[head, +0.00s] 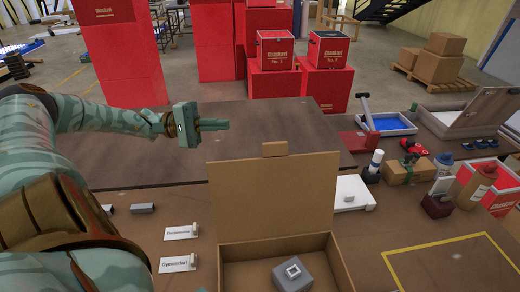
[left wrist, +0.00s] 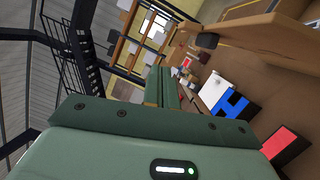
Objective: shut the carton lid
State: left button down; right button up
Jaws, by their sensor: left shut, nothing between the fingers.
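The brown carton (head: 227,268) stands open at the bottom centre of the head view. Its lid (head: 270,200) stands up at the carton's far edge, with a small tab (head: 274,148) on its top edge. A grey block with a pale square mark (head: 293,273) lies inside the carton. My left gripper (head: 222,124) is shut and empty, to the left of and above the lid's top edge in the picture, apart from it. The left wrist view shows its closed fingers (left wrist: 161,88). My right gripper is not in view.
Two white labels (head: 181,232) and small grey pieces (head: 143,208) lie left of the carton. A white item (head: 352,194), bottles (head: 476,185) and tools stand to the right. A yellow outline (head: 455,240) marks clear tabletop. Red boxes (head: 275,50) stand behind the table.

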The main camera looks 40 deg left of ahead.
pick_arm(q)
notch_tip(320, 180, down, 5)
jog(key=b, duration=0.3)
jog(key=w+d+r+p, duration=0.2)
jog(key=w+d, duration=0.2)
jog(key=d, duration=0.6)
jog(key=shift+d, duration=0.4)
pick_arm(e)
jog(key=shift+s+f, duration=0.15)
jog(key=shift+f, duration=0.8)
pick_arm(q)
jog(key=shift+r, duration=0.1)
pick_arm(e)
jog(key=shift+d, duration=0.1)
